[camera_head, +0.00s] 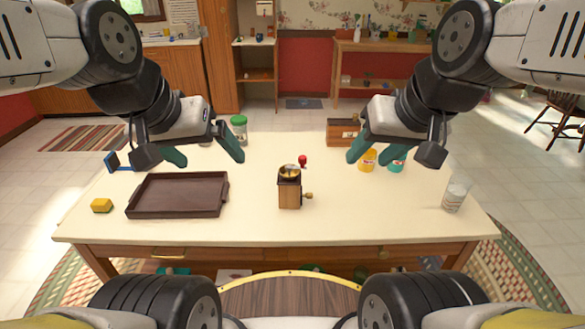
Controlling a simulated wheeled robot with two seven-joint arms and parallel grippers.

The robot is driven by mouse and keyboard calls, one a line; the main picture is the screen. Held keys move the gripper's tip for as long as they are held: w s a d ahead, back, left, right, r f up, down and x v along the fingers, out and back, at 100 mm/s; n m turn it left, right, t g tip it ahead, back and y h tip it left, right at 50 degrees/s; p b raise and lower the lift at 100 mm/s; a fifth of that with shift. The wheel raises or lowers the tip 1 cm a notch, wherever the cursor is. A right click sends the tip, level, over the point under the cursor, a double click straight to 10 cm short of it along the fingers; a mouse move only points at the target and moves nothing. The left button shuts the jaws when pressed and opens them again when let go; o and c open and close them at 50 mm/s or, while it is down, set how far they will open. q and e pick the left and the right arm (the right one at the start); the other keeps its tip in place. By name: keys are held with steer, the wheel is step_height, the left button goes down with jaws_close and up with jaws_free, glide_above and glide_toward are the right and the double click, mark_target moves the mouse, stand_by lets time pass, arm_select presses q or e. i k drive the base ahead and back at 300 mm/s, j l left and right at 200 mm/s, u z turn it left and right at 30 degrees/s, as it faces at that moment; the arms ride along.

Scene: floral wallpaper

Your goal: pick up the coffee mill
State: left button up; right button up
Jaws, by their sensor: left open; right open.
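The coffee mill (290,193) stands upright near the middle of the white-topped table. It has a wooden body, a brass-coloured bowl on top, a red crank knob (302,160) and a small drawer knob at its right side. My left gripper (205,157) is open and empty, above the table to the left of the mill and farther back. My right gripper (378,157) is open and empty, to the right of the mill. Neither gripper touches the mill, and nothing hides it.
A dark brown tray (178,213) lies left of the mill, with a yellow sponge (102,206) beside it. A glass (455,193) stands at the right. A yellow container (367,163), a wooden box (342,131) and a green-lidded jar (239,128) stand farther back. The table front is clear.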

mark_target(289, 183)
steer(key=i, duration=0.5)
steer(key=u, duration=0.8)
steer(key=k+l+u, duration=0.25)
steer(key=k+u, duration=0.2)
steer(key=k+l+u, duration=0.15)
steer(key=k+u, duration=0.25)
steer(key=i, duration=0.05)
